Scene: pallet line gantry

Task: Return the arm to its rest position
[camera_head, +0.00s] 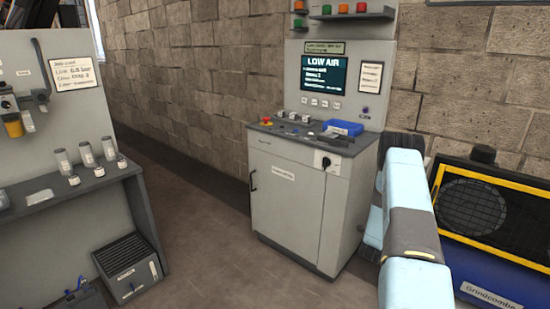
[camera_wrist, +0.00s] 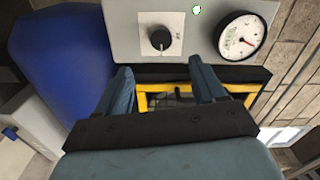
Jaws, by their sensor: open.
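My arm (camera_head: 410,220) shows in the head view as light blue links at the right, raised in front of the wall and beside the grey control cabinet. The fingers of my gripper are not clearly seen in that view. In the wrist view my gripper (camera_wrist: 164,77) is open, with its two dark blue fingers spread apart and nothing between them. Beyond the fingers is a grey panel with a black rotary knob (camera_wrist: 160,38) and a round dial gauge (camera_wrist: 241,38). I see no contact between the fingers and the panel.
A yellow-framed blue machine (camera_head: 490,215) is at right. A grey bench (camera_head: 70,200) is at left. Floor (camera_head: 200,225) between is clear. A large blue cylinder (camera_wrist: 62,62) is near my gripper.

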